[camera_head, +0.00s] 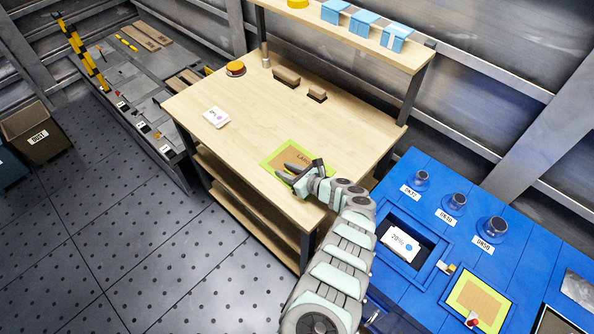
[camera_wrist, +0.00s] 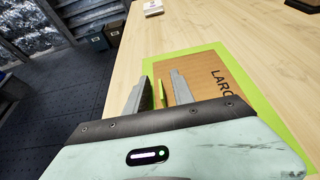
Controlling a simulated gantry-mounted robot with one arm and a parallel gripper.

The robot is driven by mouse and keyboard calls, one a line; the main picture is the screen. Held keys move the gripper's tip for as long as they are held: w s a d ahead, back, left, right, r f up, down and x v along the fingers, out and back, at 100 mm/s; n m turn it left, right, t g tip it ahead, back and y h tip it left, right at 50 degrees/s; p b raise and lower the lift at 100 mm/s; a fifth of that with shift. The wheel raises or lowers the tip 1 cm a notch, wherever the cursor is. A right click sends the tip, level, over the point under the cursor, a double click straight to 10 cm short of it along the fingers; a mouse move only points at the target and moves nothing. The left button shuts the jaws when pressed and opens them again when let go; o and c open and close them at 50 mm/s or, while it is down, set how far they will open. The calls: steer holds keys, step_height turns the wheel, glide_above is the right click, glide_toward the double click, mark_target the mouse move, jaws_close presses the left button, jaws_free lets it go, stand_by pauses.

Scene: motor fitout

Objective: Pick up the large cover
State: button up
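My gripper (camera_head: 284,171) is low over the left part of this green-bordered area. In the wrist view its two fingers (camera_wrist: 159,76) are apart, with a thin green strip between them. I cannot tell whether they touch anything.
The wooden table (camera_head: 240,125) also bears a white labelled card (camera_head: 216,117), a round orange-topped item (camera_head: 235,69) and two brown blocks. A shelf with blue boxes (camera_head: 364,22) runs behind. A blue machine (camera_head: 420,200) with knobs stands at right. The table's middle is clear.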

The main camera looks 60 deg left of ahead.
steer(key=shift+c, duration=0.2)
jaws_close()
stand_by(0.5)
